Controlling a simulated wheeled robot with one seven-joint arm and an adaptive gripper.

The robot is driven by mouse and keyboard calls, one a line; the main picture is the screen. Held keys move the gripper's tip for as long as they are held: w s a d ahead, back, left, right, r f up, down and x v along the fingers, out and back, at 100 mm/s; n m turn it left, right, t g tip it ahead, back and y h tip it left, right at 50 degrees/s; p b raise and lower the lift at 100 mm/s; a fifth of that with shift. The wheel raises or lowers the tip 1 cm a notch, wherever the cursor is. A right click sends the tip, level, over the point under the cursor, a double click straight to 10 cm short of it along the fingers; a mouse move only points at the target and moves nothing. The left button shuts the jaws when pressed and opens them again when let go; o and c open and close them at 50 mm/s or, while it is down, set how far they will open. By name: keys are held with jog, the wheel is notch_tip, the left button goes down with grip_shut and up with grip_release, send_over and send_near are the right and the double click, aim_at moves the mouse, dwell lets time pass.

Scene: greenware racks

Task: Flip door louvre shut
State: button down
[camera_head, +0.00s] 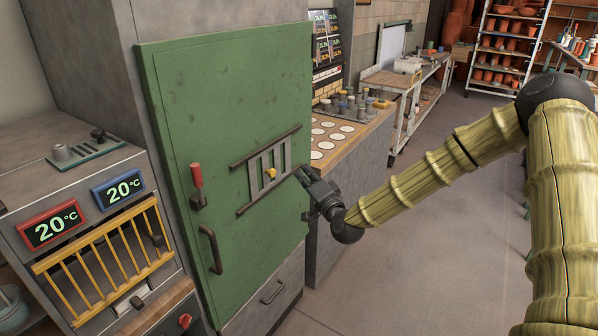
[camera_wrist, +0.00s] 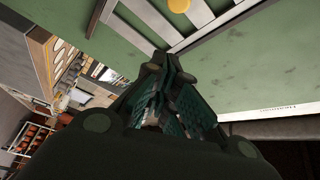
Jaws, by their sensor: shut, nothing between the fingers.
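The green door (camera_head: 240,110) stands closed on a grey cabinet. The louvre (camera_head: 262,175) sits in its middle, with grey slats between two dark rails and a small yellow knob (camera_head: 271,174). Gaps of green show between the slats. My gripper (camera_head: 303,175) is shut and empty, just right of the louvre's right end; I cannot tell whether it touches. In the wrist view, the louvre slats (camera_wrist: 204,22) and the yellow knob (camera_wrist: 179,5) show at the top, ahead of my gripper (camera_wrist: 160,75). The slats' exact tilt is hard to tell.
A red-handled lever (camera_head: 197,178) and a dark door handle (camera_head: 210,250) are on the door's left side. A yellow-barred oven (camera_head: 105,250) stands left. A counter with white discs (camera_head: 330,135) lies beyond the door's right edge. The floor (camera_head: 420,220) at right is clear.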

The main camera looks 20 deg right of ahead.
jog(key=shift+v, duration=1.25)
jog(key=shift+d, duration=0.1)
jog(key=s+a+f+n+g, duration=0.2)
jog(key=s+a+f+g, duration=0.15)
jog(key=s+f, duration=0.5)
jog(key=s+a+f+n+g, duration=0.25)
jog(key=s+f+g, duration=0.2)
jog(key=f, duration=0.75)
jog(key=s+a+f+n+g, duration=0.2)
jog(key=s+a+f+g, duration=0.15)
jog(key=s+f, duration=0.6)
jog(key=s+d+f+n+g+h, duration=0.1)
jog(key=s+f+g, duration=0.3)
jog(key=s, duration=1)
jog(key=s+d+f+n+g+h, duration=0.2)
jog(key=s+f, duration=0.5)
jog(key=s, duration=0.7)
jog(key=shift+d+f+n+g, duration=0.4)
jog(key=shift+d+n+g, duration=0.15)
jog(key=shift+g, duration=0.4)
jog(key=shift+a, duration=0.1)
